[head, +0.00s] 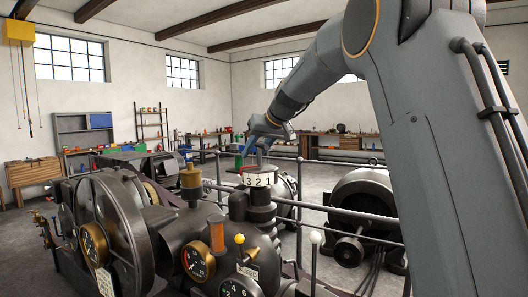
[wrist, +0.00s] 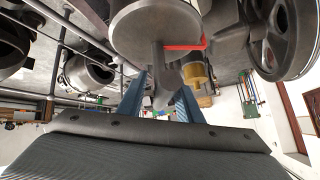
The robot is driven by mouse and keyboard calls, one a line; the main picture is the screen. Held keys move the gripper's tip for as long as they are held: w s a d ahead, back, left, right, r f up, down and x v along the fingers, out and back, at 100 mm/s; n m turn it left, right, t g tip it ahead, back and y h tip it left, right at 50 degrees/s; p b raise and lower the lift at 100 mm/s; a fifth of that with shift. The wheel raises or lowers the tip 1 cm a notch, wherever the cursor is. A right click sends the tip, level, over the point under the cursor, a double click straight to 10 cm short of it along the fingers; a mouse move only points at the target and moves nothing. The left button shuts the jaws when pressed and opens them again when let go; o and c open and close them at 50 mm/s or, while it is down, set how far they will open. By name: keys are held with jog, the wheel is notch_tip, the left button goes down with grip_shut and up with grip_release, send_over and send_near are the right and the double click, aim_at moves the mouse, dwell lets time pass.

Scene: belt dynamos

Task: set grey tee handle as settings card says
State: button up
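The grey tee handle (wrist: 167,82) hangs from a round grey disc in the wrist view, between my two blue fingers. A red pointer (wrist: 186,44) sticks out to the right beside it. In the head view the white numbered dial (head: 258,179) shows 3, 2 and 1, with a bit of red at its upper left. My gripper (head: 256,150) is just above this dial, and it also shows in the wrist view (wrist: 162,90). The fingers lie on either side of the handle; whether they press on it I cannot tell. No readable settings card shows.
A machine with gauges (head: 198,261), a yellow knob, a white-knobbed lever (head: 315,238) and a BLEED plate (head: 248,271) stands around the dial. A railing (head: 340,211) runs behind it. A white tag (head: 105,281) hangs at lower left, unreadable.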

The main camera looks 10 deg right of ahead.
jog(key=b+v, duration=0.2)
jog(key=v, duration=0.6)
jog(key=shift+b, duration=0.35)
jog(key=shift+d, duration=0.1)
